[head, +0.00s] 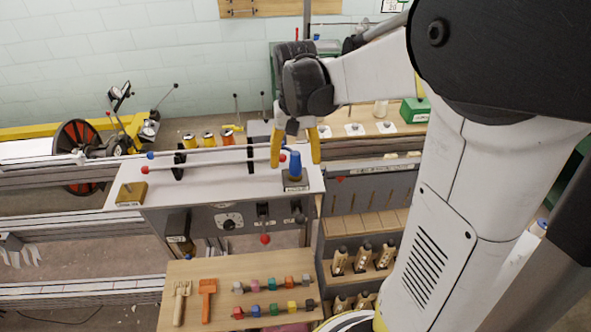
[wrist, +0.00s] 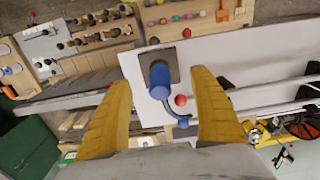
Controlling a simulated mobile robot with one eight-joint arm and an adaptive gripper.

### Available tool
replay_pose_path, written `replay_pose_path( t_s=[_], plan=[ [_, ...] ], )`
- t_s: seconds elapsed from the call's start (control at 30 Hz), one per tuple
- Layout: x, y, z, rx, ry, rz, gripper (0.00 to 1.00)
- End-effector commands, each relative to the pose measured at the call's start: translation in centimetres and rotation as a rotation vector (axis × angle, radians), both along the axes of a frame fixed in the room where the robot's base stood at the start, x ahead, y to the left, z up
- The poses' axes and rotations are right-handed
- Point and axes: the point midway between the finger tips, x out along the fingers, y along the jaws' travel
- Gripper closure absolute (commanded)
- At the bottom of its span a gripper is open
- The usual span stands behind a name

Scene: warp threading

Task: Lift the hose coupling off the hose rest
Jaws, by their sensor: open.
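The blue hose coupling (head: 295,167) stands upright on the dark hose rest (head: 297,185) at the right end of the white machine top. In the wrist view the blue coupling (wrist: 159,82) sits on the rest's grey square plate (wrist: 147,60). My gripper (head: 295,162) points down over it, with its yellow fingers apart. In both views one finger shows on each side of the coupling, with gaps between. The wrist view looks along the open fingers (wrist: 160,78). How far down the fingers reach beside it is hard to tell.
A red ball knob (wrist: 181,100) and a dark curved hose lie close to the coupling. Rods (head: 215,152) run along the machine top (head: 225,185) to the left. A brass block (head: 131,194) sits at its far left. A wooden tool board (head: 235,275) is below in front.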

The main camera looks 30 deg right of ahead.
Motion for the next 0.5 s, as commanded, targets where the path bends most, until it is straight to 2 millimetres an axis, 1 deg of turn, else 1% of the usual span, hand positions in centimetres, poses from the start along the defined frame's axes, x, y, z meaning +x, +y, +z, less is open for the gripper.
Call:
replay_pose_path(
  t_s=[0.1, 0.13, 0.17, 0.2, 0.27, 0.3, 0.33, 0.37, 0.5],
  plan=[
    [0.0, 0.0, 0.09, 0.0, 0.0, 0.0, 0.28],
    [0.0, 0.0, 0.09, 0.0, 0.0, 0.0, 0.33],
    [0.0, 0.0, 0.09, 0.0, 0.0, 0.0, 0.42],
    [0.0, 0.0, 0.09, 0.0, 0.0, 0.0, 0.54],
    [0.0, 0.0, 0.09, 0.0, 0.0, 0.0, 0.73],
    [0.0, 0.0, 0.09, 0.0, 0.0, 0.0, 0.85],
    [0.0, 0.0, 0.09, 0.0, 0.0, 0.0, 0.94],
    [0.0, 0.0, 0.09, 0.0, 0.0, 0.0, 0.97],
    [0.0, 0.0, 0.12, 0.0, 0.0, 0.0, 0.97]
  ],
)
